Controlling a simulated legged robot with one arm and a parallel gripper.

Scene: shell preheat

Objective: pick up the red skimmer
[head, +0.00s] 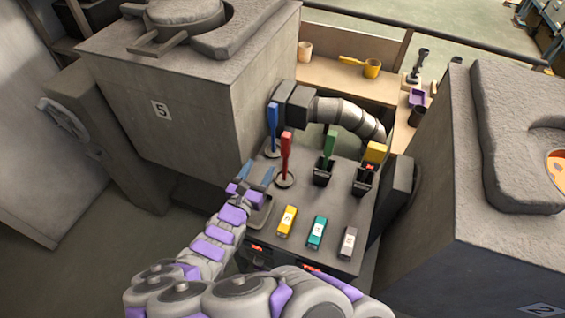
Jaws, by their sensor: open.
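The red skimmer (286,147) stands upright on the grey bench top (308,193), with its red handle up and a round disc at its foot. My gripper (257,173) is open, just left of the red skimmer's lower part. Its two fingers are apart and nothing shows between them. The picture does not clearly show how high the fingers are above the bench. A blue skimmer (273,118) of the same shape stands just behind and left of the red one.
Green (330,146) and yellow (375,152) handles stand in black holders to the right. Yellow (287,221), teal (317,232) and grey (348,242) blocks lie in front. A shallow tray (261,212) lies near my gripper. Furnace 5 (190,100) and a ribbed pipe (345,113) bound the bench.

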